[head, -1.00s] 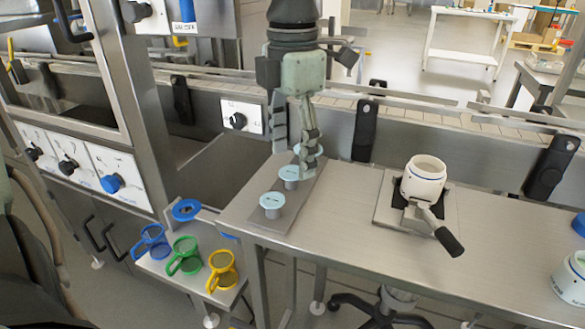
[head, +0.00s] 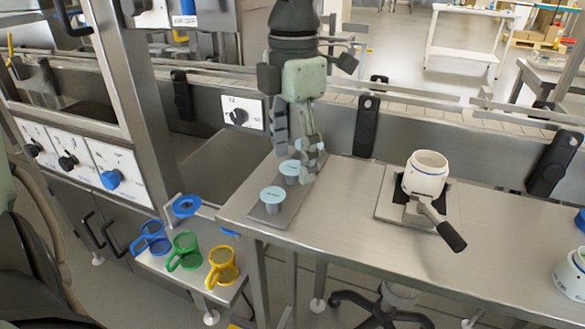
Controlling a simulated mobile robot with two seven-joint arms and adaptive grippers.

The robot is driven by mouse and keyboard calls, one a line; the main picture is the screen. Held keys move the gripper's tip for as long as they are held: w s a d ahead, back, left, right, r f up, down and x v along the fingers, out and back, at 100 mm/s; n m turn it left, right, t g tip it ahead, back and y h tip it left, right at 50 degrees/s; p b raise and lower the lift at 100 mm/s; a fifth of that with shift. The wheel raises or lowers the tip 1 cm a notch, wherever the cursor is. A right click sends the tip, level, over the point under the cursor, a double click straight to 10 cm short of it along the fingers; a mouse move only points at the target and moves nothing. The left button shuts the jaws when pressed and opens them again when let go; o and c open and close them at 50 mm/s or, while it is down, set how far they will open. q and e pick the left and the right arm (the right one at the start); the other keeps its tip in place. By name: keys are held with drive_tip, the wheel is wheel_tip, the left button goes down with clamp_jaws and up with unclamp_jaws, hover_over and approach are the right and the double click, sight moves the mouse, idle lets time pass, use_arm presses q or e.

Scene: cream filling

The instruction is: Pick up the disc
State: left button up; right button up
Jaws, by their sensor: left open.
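Several light-blue-topped discs on grey stems stand in a row on a flat grey plate (head: 262,216) at the left end of the steel table. The front disc (head: 272,194) is in clear view. The middle disc (head: 290,168) is partly overlapped by a finger. The back disc (head: 303,144) is mostly hidden behind my gripper. My left gripper (head: 294,165) points down over the row, with its fingers apart and nothing seen between them. Its fingertips are around the middle and back discs; I cannot tell if they touch. My right gripper is not in view.
A white cup-shaped container (head: 426,174) sits in a black-handled holder on the table. The conveyor wall (head: 340,125) runs behind. The table's middle front is clear.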

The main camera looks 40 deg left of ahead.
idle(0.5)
use_arm(q)
drive_tip(key=c, duration=0.8)
